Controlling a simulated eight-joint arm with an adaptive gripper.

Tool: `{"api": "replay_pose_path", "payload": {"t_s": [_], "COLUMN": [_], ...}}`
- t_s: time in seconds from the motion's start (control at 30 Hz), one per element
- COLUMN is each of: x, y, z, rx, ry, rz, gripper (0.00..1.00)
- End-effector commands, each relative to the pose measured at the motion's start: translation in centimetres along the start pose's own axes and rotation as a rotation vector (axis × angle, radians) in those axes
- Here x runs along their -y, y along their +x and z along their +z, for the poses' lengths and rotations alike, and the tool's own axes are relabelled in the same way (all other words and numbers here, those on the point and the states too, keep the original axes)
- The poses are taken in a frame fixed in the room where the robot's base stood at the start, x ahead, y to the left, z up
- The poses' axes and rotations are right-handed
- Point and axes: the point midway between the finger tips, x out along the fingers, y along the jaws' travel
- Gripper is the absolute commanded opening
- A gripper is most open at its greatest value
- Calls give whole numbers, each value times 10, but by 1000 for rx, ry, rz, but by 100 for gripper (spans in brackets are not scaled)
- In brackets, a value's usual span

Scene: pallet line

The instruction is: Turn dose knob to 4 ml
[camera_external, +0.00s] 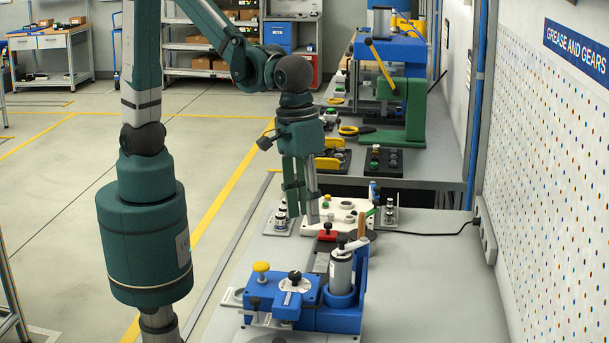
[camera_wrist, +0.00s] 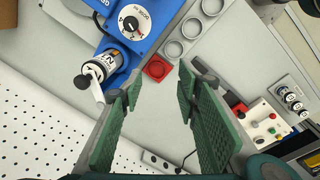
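The dose knob is a black knob on a round white dial, set in the blue machine (camera_external: 310,313). In the wrist view the dose knob (camera_wrist: 131,24) is at the top left, with lettering beside it and a small red mark; the numbers are too small to read. In the external view the dose knob (camera_external: 295,277) is on top of the machine at the front. My gripper (camera_external: 304,208) points down behind the machine, above the bench, apart from the knob. In the wrist view my gripper (camera_wrist: 158,88) has its two green fingers well apart with nothing between them.
A metal cylinder with a crank (camera_external: 342,265) rises on the machine's right side. A yellow-topped post (camera_external: 261,270) stands left of the knob. A red block (camera_wrist: 157,68) and a tray with round recesses (camera_wrist: 187,33) lie beside the machine. A white fixture (camera_external: 346,206) stands behind. The bench's right side is clear.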

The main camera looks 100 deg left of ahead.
Motion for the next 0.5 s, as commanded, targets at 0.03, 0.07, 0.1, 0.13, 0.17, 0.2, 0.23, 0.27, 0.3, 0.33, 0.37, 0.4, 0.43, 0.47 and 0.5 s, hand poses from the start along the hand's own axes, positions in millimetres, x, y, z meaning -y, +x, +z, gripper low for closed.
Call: {"api": "replay_pose_path", "payload": {"t_s": [0.03, 0.07, 0.1, 0.13, 0.17, 0.2, 0.23, 0.27, 0.3, 0.33, 0.37, 0.4, 0.43, 0.47, 0.5], "x": [-11, -16, -22, -26, -31, -37, -41, -45, -50, -53, -56, -59, -61, -63, -65], "y": [-1, 1, 3, 4, 6, 8, 10, 11, 14, 15, 16, 18, 20, 21, 22], "z": [7, 11, 16, 20, 25, 30, 34, 38, 43, 47, 50, 54, 57, 59, 61], "rx": [6, 9, 13, 16, 19, 22, 24, 26, 28, 29, 30, 32, 32, 33, 33], "ry": [-11, -21, -33, -43, -52, -64, -75, -82, -93, -101, -109, -116, -123, -127, -133], "rz": [-10, -17, -27, -34, -40, -49, -57, -64, -71, -77, -82, -89, -94, -97, -101], "gripper": [32, 32, 32, 32, 32, 32, 32, 32, 32, 32, 32, 32, 32, 32, 32]}}
